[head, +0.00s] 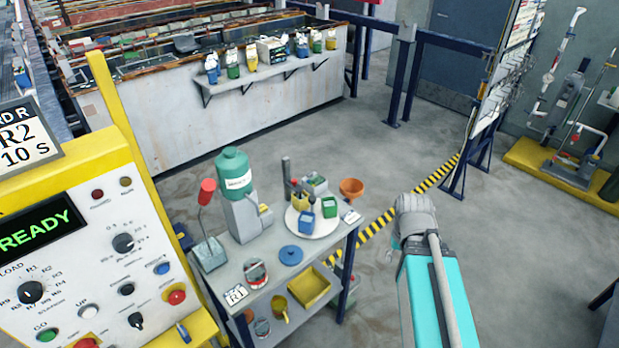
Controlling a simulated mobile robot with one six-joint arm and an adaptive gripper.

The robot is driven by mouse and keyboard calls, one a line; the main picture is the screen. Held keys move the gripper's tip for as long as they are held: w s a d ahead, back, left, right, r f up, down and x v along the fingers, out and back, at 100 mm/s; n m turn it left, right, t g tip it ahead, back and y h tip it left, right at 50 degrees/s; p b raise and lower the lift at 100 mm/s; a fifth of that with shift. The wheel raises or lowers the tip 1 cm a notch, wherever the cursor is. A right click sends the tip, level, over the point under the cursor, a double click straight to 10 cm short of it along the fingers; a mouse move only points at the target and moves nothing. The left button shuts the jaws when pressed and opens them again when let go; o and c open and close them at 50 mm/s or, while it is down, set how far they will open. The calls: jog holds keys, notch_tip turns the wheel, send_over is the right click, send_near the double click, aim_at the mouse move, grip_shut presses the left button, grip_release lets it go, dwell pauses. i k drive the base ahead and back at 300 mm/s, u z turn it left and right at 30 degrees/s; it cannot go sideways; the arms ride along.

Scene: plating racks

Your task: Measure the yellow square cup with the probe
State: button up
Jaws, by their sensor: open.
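On the cart (225,270), a round white turntable-like plate (312,232) carries a blue square cup (306,221) and a green square cup (329,207). A small yellow block-like thing (273,203) shows at the plate's back left edge, partly hidden; I cannot tell whether it is the yellow square cup. Other yellow containers (251,58) and (331,40) stand on the far wall shelf. I cannot identify the probe for sure; a dark upright post (286,172) stands behind the plate. My turquoise arm reaches up at lower right, right of the cart; my gripper's jaws do not show.
The cart also holds a green bottle (234,170), a red-topped rod (206,192), a blue lid (291,255) and an orange funnel (351,188). A yellow tray (310,287) lies on its lower shelf. A control panel (90,260) stands at left. Floor is clear behind the cart.

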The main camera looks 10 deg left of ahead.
aim_at(293, 184)
jog(key=z, duration=1.2)
jog(key=i, duration=0.6)
jog(key=u, duration=2.2)
